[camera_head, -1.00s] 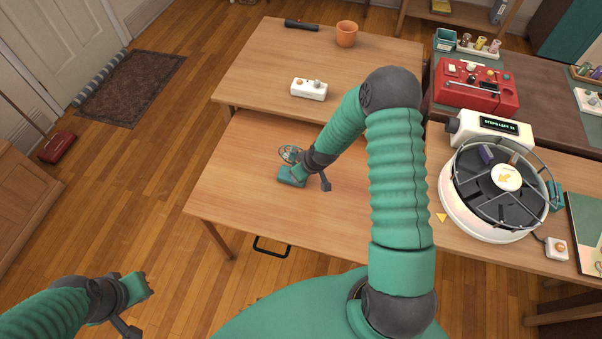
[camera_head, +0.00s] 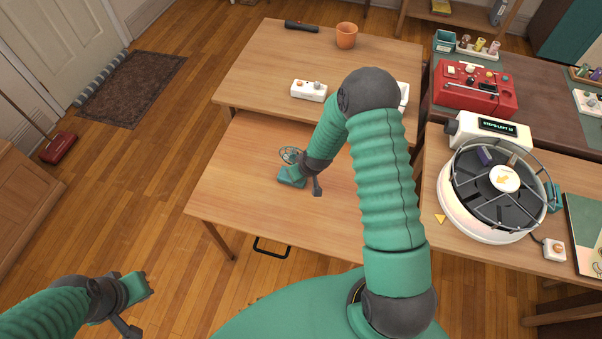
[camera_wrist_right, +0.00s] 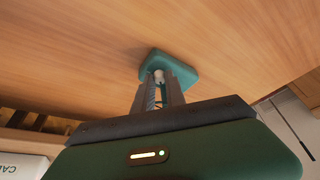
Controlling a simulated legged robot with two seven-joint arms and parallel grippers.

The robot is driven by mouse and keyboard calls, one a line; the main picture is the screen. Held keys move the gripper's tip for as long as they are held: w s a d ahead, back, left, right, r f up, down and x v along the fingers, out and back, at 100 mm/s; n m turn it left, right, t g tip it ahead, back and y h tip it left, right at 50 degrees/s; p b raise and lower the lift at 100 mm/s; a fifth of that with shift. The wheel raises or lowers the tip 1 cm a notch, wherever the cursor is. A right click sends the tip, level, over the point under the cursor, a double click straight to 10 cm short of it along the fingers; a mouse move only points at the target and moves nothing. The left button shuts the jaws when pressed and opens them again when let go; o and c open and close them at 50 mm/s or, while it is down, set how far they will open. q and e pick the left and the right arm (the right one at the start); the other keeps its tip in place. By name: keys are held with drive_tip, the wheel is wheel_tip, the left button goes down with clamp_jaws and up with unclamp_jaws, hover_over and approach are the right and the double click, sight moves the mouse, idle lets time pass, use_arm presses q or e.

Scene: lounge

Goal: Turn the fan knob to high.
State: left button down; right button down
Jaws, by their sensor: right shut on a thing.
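The small fan stands on the near wooden table in the head view, with a round wire cage (camera_head: 291,155) above a teal base (camera_head: 289,177). My right gripper (camera_head: 303,171) reaches down to the base from the right. In the right wrist view its two fingers (camera_wrist_right: 158,88) are shut on a small pale knob (camera_wrist_right: 158,75) on the teal base (camera_wrist_right: 178,68). The fingers cover much of the knob, and its setting cannot be read. My left gripper (camera_head: 148,284) is low at the left, away from the table; its finger gap is unclear.
The near table (camera_head: 240,190) is clear around the fan. A white box with knobs (camera_head: 309,90), an orange pot (camera_head: 346,36) and a dark cylinder (camera_head: 301,26) are on the far table. A round black-and-white machine (camera_head: 490,230) and a red device (camera_head: 474,90) are at the right.

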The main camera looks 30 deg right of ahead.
drive_tip(key=m+p, duration=0.1)
drive_tip(key=m+h, duration=0.1)
drive_tip(key=m, duration=0.1)
drive_tip(key=shift+a+r+m+g+p, duration=0.1)
drive_tip(key=shift+a+m+g+p, duration=0.1)
drive_tip(key=shift+m+g+p, duration=0.15)
drive_tip(key=m+h+p, duration=0.1)
drive_tip(key=m, duration=0.1)
drive_tip(key=m+h+p, duration=0.1)
drive_tip(key=m+p, duration=0.1)
drive_tip(key=shift+a+m+g, duration=0.15)
drive_tip(key=shift+m+g, duration=0.1)
drive_tip(key=shift+g, duration=0.1)
drive_tip(key=shift+w+m+g+p, duration=0.1)
drive_tip(key=shift+m+g+p, duration=0.3)
drive_tip(key=shift+m+p, duration=0.55)
drive_tip(key=shift+w+m+g+h, duration=0.1)
drive_tip(key=shift+m+g+h, duration=0.25)
drive_tip(key=shift+m, duration=0.9)
drive_tip(key=shift+a, duration=0.1)
drive_tip(key=c, duration=1.4)
unclamp_jaws()
drive_tip(key=shift+o, duration=0.2)
